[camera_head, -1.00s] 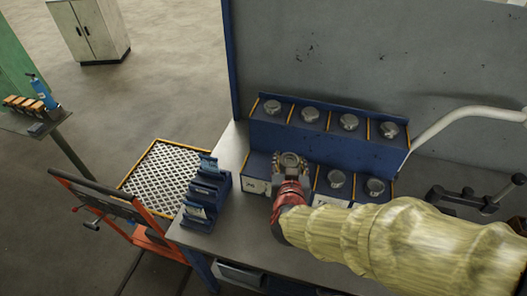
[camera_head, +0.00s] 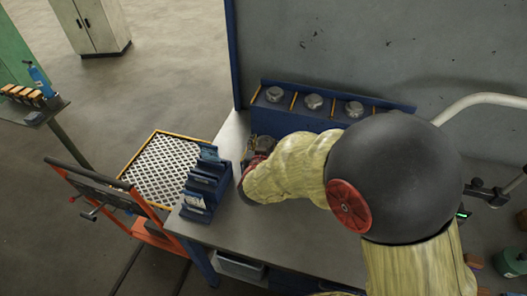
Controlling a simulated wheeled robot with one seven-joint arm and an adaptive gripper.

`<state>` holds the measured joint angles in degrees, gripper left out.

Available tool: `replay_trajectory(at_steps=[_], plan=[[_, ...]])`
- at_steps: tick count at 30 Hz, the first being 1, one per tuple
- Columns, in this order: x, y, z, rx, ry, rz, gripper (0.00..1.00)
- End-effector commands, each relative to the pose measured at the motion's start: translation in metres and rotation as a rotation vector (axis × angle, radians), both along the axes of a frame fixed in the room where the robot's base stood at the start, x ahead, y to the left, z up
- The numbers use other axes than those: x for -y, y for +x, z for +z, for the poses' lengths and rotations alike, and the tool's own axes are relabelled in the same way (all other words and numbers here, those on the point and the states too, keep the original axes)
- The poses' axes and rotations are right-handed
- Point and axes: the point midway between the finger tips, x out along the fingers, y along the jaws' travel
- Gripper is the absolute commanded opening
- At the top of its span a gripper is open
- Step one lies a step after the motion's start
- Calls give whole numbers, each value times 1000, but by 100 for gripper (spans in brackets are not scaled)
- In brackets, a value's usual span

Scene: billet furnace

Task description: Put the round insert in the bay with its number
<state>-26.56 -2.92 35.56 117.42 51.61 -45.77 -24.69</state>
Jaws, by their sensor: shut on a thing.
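My gripper (camera_head: 262,144) is at the left end of the blue two-tier rack (camera_head: 283,121), at its lower row. It is shut on the round insert, which is mostly hidden by the fingers and hard to make out. I cannot tell whether the insert touches the bay floor. Grey metal round inserts sit in the upper bays, including one at the left (camera_head: 274,94), one in the middle (camera_head: 313,101) and one at the right (camera_head: 353,109). My arm hides most of the lower row and its number labels.
A blue stepped holder (camera_head: 204,186) stands on the grey bench (camera_head: 225,232), left of my gripper. A pale curved tube (camera_head: 480,103) rises at the right. An orange-framed cart (camera_head: 140,205) and a mesh platform (camera_head: 166,168) stand left of the bench.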

Motion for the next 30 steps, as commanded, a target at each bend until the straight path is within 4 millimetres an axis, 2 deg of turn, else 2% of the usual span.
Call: replay_trajectory(at_steps=[4, 10, 23, 24, 30], plan=[[-4, 8, -11, 1, -1, 0, 0], [-4, 7, -37, 3, -1, 0, 0], [-4, 7, -41, 3, 1, 1, 0], [-4, 6, -42, -1, -1, 0, 48], [-4, 6, -42, -1, -1, 0, 59]])
